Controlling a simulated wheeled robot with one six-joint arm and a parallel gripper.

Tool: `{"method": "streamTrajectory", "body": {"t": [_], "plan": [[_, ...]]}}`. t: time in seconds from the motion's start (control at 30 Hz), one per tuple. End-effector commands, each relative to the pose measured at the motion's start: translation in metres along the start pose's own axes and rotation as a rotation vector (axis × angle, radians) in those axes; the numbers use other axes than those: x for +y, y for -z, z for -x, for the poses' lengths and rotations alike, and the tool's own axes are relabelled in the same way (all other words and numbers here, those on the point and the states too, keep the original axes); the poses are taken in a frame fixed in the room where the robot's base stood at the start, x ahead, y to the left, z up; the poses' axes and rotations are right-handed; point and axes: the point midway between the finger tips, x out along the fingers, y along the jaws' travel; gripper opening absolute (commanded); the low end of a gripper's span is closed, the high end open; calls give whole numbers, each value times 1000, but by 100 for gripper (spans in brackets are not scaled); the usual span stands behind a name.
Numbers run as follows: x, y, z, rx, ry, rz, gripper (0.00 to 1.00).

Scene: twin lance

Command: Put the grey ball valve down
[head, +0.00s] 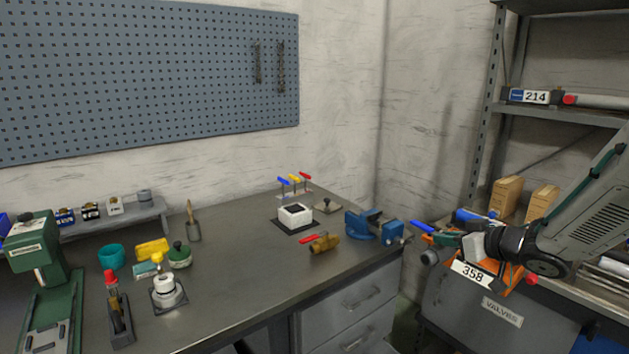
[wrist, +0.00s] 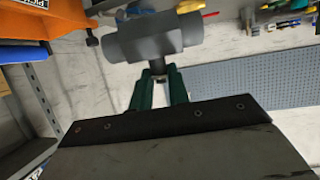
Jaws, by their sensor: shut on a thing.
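The grey ball valve (wrist: 150,38) is a thick grey body with a stem, seen close up in the wrist view. My gripper (wrist: 160,88) has green fingers shut on the valve's stem, with the body beyond the fingertips. In the head view my gripper (head: 446,240) reaches in from the right, pointing left, in front of the orange bin and past the bench's right end. A grey rounded part shows just below the fingers there. Whether it is the held valve is hard to tell. The valve appears held up, though what lies directly under it is unclear.
An orange bin (head: 515,279) marked 358 sits by the shelf rack (head: 485,120). A blue vise (head: 374,227) stands at the bench's right end, near a brass valve with a red handle (head: 323,243). The bench top (head: 245,265) has free room in its middle.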

Motion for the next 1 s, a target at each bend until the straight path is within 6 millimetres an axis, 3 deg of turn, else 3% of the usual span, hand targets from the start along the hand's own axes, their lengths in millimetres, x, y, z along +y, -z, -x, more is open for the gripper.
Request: {"method": "streamTrajectory", "body": {"t": [0.27, 0.47, 0.67, 0.77, 0.9, 1.0], "plan": [[16, -5, -17, -2, -122, -53, 0], [27, -20, -32, -4, -226, -98, 0], [32, -56, -56, -8, -362, -155, 0], [30, -83, -69, -12, -433, -184, 0], [16, -124, -87, -12, -509, -211, 0], [3, -142, -97, -9, -520, -215, 0]]}}
